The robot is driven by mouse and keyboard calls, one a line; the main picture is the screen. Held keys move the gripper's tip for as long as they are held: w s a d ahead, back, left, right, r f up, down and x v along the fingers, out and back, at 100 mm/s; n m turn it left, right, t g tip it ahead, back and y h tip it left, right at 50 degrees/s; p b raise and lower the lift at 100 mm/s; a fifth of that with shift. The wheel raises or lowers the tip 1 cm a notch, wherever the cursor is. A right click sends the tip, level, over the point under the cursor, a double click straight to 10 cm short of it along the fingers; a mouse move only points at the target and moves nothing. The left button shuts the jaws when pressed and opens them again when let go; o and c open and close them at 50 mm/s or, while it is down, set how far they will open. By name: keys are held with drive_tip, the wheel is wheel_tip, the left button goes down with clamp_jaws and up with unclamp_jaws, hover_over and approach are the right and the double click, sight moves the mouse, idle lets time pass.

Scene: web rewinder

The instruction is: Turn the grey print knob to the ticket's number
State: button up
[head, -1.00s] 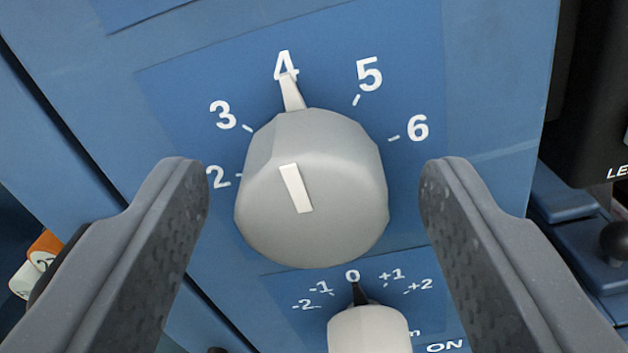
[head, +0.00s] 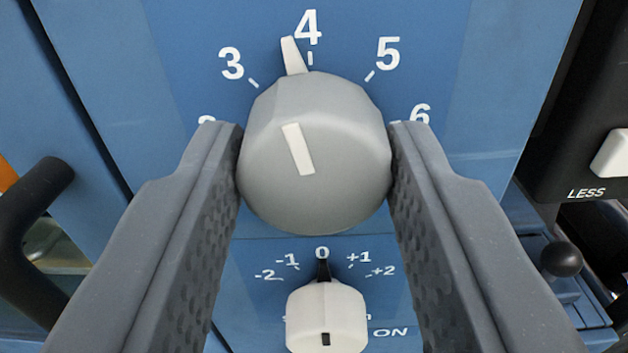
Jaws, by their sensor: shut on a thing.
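The grey print knob (head: 315,190) fills the middle of the head view on the blue panel. Its white pointer (head: 293,56) sits just left of the mark for 4, between 3 and 4 and much nearer 4. A white bar on its face leans the same way. My gripper (head: 315,150) is shut on the knob, one finger against each side. The fingers partly hide the 2 and the 6. I cannot make out a ticket or its number in this view.
A smaller white knob (head: 327,318) sits just below, its dark pointer at 0 on a -2 to +2 scale. A black handle (head: 30,235) stands at left. A black box with a white LESS button (head: 611,153) and a black ball lever (head: 561,259) are at right.

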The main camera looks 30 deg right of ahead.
drive_tip(key=n, duration=0.5)
drive_tip(key=shift+n, duration=0.3)
idle(0.4)
drive_tip(key=o, duration=1)
drive_tip(key=shift+a, duration=0.1)
drive_tip(key=b+v, duration=0.4)
drive_tip(key=v, duration=0.9)
drive_tip(key=shift+s+a, duration=0.2)
drive_tip(key=shift+s, duration=0.1)
